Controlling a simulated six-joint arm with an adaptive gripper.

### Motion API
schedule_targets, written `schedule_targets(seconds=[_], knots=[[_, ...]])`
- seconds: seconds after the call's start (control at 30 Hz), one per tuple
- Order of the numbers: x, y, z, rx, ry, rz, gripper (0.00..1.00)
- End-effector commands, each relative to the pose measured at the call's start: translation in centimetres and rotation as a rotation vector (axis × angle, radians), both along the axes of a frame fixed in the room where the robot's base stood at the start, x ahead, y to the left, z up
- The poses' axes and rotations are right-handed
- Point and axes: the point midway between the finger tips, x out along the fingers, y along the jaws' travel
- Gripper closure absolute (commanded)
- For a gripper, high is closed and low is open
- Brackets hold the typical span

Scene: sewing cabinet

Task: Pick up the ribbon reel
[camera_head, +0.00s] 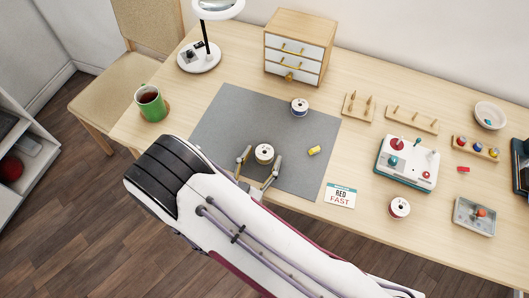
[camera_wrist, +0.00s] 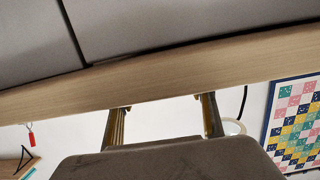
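Three reels with pale round tops show in the head view, and I cannot tell for sure which is the ribbon reel. A cream-coloured reel (camera_head: 264,153) stands on the grey mat (camera_head: 228,118), right by my gripper. A blue-wound reel (camera_head: 300,107) is at the mat's far edge, and a red-wound reel (camera_head: 399,207) is on the bare table to the right. My gripper (camera_head: 260,168) is open, its fingertips appearing either side of the cream reel's near side. In the wrist view my gripper (camera_wrist: 163,105) has its fingers apart, with no reel visible between them.
A yellow item (camera_head: 314,150) lies on the mat right of the cream reel. A green mug (camera_head: 150,103) and lamp (camera_head: 199,57) stand left, a drawer cabinet (camera_head: 295,45) behind. A card (camera_head: 340,195), a white device (camera_head: 407,163) and peg racks (camera_head: 412,120) are right.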

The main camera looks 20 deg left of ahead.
Motion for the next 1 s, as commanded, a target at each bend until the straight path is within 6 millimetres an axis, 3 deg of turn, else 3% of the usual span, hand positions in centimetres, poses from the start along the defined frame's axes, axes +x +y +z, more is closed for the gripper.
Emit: schedule_targets(seconds=[0.03,0.1,0.67,1.0], knots=[[0.0,0.0,0.0,0.0,0.0,0.0,0.62],[0.0,0.0,0.0,0.0,0.0,0.0,0.8],[0.0,0.0,0.4,0.0,0.0,0.0,0.8],[0.0,0.0,3.0,0.002,-0.001,0.0,0.8]])
